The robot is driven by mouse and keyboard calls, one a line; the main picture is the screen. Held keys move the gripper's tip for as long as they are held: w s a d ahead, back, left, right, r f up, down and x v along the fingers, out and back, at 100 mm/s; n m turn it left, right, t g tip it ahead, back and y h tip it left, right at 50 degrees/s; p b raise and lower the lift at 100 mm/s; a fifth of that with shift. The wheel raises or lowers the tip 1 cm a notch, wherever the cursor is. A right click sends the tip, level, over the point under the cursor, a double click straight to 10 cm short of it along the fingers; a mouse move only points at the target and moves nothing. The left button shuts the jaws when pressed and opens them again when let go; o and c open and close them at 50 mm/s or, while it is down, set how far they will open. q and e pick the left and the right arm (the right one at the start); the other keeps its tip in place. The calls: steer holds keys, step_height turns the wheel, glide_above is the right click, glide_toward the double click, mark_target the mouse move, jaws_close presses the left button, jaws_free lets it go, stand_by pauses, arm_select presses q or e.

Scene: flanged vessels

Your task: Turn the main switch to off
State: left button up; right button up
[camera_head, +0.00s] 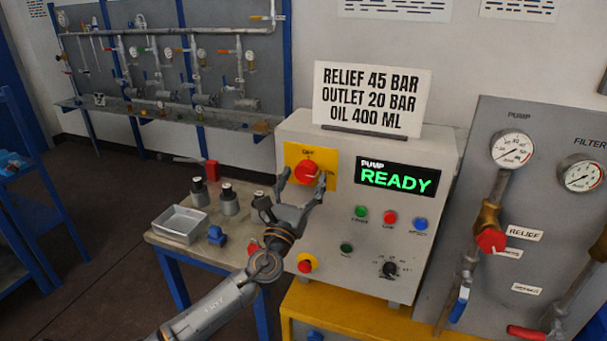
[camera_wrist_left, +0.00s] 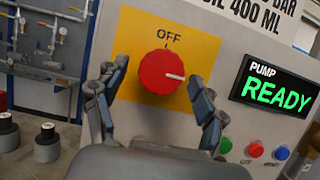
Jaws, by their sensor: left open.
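The main switch is a red round knob (camera_head: 306,171) on a yellow plate (camera_head: 321,158) at the upper left of the grey control box (camera_head: 370,210). In the left wrist view the knob (camera_wrist_left: 161,72) has a white mark pointing right, while the word OFF stands above it. My left gripper (camera_head: 303,181) is open in front of the knob. In the left wrist view its fingers (camera_wrist_left: 158,98) stand on either side of the knob's lower part, apart from it as far as I can tell. My right gripper is not in view.
A green READY display (camera_head: 398,178) and several coloured buttons (camera_head: 390,217) sit right of the knob. A small table with a metal tray (camera_head: 180,223) and dark-topped cylinders (camera_head: 229,199) stands at left. A gauge panel (camera_head: 540,210) stands at right.

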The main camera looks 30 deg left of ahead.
arm_select(q)
steer(key=shift+w+r, duration=0.1)
steer(key=shift+w, duration=0.1)
steer(key=c, duration=1.2)
steer(key=shift+o, duration=0.3)
